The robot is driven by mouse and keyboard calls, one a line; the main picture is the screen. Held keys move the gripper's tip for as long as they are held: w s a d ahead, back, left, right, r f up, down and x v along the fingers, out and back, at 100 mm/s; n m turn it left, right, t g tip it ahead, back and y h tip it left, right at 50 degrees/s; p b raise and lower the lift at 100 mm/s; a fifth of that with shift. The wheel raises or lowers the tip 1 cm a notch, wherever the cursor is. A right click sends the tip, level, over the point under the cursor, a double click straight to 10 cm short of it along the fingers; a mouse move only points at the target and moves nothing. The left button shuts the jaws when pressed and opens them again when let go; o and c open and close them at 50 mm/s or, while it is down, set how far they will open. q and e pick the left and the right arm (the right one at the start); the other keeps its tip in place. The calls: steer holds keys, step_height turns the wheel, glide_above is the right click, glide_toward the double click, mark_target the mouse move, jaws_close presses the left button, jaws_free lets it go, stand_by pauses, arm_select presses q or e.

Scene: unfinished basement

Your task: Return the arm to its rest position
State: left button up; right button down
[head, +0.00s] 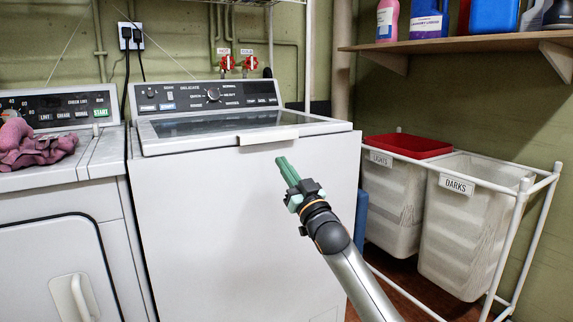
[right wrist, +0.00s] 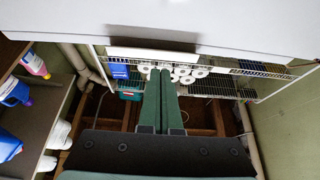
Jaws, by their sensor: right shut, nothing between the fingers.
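My right arm (head: 350,270) reaches up from the bottom of the head view. Its right gripper (head: 283,163) has green fingers that are closed together, with nothing between them. It is in front of the white top-loading washer (head: 220,220), just below the lid handle, and I cannot tell whether it touches the washer. In the right wrist view the green fingers (right wrist: 160,75) lie side by side, pointing up the picture. My left gripper does not show.
A dryer (head: 55,240) with a pink cloth (head: 35,147) on top stands at left. A hamper frame (head: 515,220) with two bins, one labelled DARKS (head: 465,235), stands at right. Above it a wooden shelf (head: 460,43) holds bottles. The washer lid (head: 235,123) is down.

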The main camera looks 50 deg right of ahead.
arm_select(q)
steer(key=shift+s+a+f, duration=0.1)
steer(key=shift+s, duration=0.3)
arm_select(e)
steer(key=shift+s+a+f, duration=0.15)
steer(key=shift+s+f, duration=0.05)
steer(key=shift+s, duration=0.2)
